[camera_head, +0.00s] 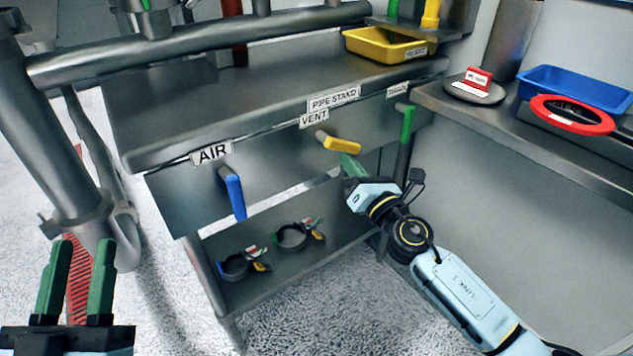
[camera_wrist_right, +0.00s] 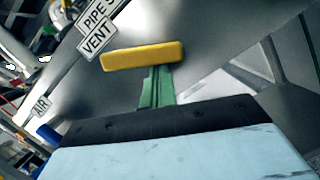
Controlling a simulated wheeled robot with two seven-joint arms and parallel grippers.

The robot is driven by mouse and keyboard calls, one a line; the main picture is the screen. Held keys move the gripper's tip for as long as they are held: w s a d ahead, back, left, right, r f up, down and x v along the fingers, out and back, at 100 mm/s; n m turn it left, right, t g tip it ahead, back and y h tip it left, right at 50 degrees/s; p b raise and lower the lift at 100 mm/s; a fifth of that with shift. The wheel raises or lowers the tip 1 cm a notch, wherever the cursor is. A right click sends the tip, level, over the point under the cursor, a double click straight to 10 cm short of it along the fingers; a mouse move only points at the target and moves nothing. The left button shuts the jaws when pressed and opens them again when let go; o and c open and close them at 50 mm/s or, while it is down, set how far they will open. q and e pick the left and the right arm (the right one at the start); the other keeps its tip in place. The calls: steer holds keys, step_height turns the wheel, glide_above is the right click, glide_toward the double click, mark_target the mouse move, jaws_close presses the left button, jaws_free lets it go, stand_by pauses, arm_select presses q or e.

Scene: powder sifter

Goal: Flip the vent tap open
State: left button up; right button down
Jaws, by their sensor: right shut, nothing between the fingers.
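The vent tap has a yellow handle (camera_head: 342,145) below the VENT label (camera_head: 314,119) on the front panel of the steel bench. The handle lies nearly level, its free end to the right. It also shows in the right wrist view (camera_wrist_right: 143,56). My right gripper (camera_head: 349,163) is shut and empty, with its green fingertips just under the handle; in the right wrist view the fingers (camera_wrist_right: 157,86) reach up to its lower edge. I cannot tell whether they touch. My left gripper (camera_head: 76,280) is open and empty at the lower left, far from the tap.
A blue AIR handle (camera_head: 235,196) hangs down at the left, and a green handle (camera_head: 408,122) hangs at the right. Clamps (camera_head: 291,237) lie on the lower shelf. A yellow tray (camera_head: 386,46) and a blue tray (camera_head: 588,88) stand on the surfaces behind. A thick pipe (camera_head: 190,43) crosses the upper left.

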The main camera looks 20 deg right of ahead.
mark_target(355, 147)
steer(key=shift+w+d+r+n, duration=0.1)
steer(key=shift+d+r+n, duration=0.35)
steer(key=shift+n, duration=0.35)
steer(key=shift+w+d+r, duration=0.1)
steer(key=shift+d+r, duration=0.15)
steer(key=shift+d+r+p, duration=0.3)
steer(key=shift+r+p, duration=0.05)
steer(key=shift+r, duration=0.1)
arm_select(q)
steer(key=shift+w+f+g+y, duration=0.35)
steer(key=shift+f+g, duration=0.15)
steer(key=shift+f, duration=0.1)
arm_select(e)
steer(key=shift+w+r, duration=0.1)
arm_select(q)
steer(key=shift+f, duration=0.15)
